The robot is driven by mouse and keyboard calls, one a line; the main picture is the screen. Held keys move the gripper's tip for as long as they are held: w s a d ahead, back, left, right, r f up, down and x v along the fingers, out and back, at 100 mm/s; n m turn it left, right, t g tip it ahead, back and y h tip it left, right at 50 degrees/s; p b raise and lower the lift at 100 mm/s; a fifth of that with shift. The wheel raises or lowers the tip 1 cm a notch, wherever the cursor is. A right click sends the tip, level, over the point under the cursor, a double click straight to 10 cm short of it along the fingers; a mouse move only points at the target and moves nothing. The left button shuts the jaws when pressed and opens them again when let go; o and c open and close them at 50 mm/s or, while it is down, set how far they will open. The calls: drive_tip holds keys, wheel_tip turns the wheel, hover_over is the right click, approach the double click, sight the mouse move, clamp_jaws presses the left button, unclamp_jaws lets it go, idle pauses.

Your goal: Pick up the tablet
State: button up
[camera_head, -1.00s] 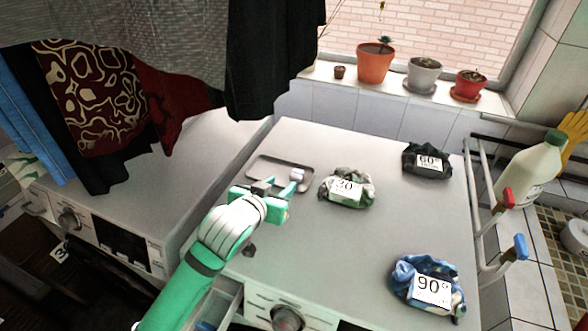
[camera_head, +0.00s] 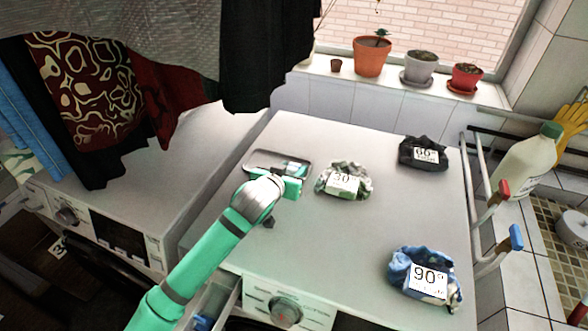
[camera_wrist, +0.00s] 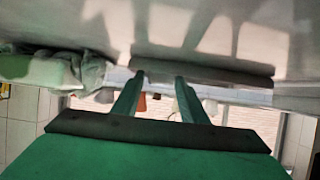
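The grey tray (camera_head: 262,155) lies on top of the washing machine, at its back left. My gripper (camera_head: 289,168) is low at the tray's front right part, its fingers reaching over the tray. In the wrist view, the two green fingers (camera_wrist: 160,78) stand apart with a gap between them, and the dark tray edge (camera_wrist: 235,77) shows just beyond their tips. I cannot make out the tablet clearly in either current view; the gripper covers the spot where a small pale block showed earlier.
A grey-green cloth bundle marked 30 (camera_head: 343,181) lies close to the right of my gripper. A dark bundle marked 60 (camera_head: 423,153) and a blue one marked 90 (camera_head: 425,275) lie further right. Dark clothes (camera_head: 265,60) hang above left. The machine top's middle is clear.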

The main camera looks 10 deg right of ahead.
drive_tip(key=c, duration=0.8)
